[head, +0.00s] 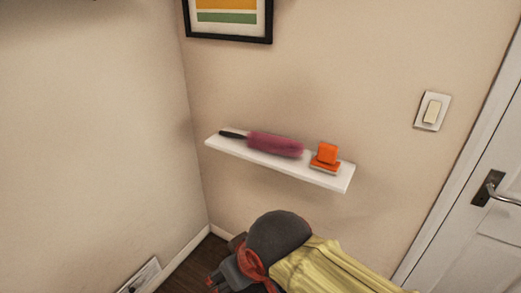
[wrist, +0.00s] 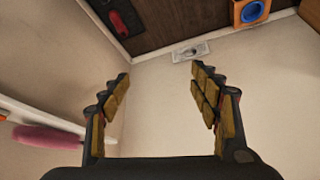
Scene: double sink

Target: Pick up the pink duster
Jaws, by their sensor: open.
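The pink duster (head: 274,145) lies on its side along a white wall shelf (head: 246,153) in the head view, its dark handle toward the left end. Its pink part also shows at the left edge of the wrist view (wrist: 45,137), outside my fingers. My gripper (wrist: 160,74) is open, with nothing between its fingers. In the head view it is at the bottom, lower than the shelf and apart from the duster; the frame edge cuts off part of it.
An orange object (head: 326,156) stands on the shelf's right part. A framed picture (head: 229,18) hangs above. A door (head: 480,215) and a light switch (head: 432,111) are at right. The wrist view shows a red item (wrist: 123,20) and an orange-and-blue item (wrist: 250,12) near the dark floor.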

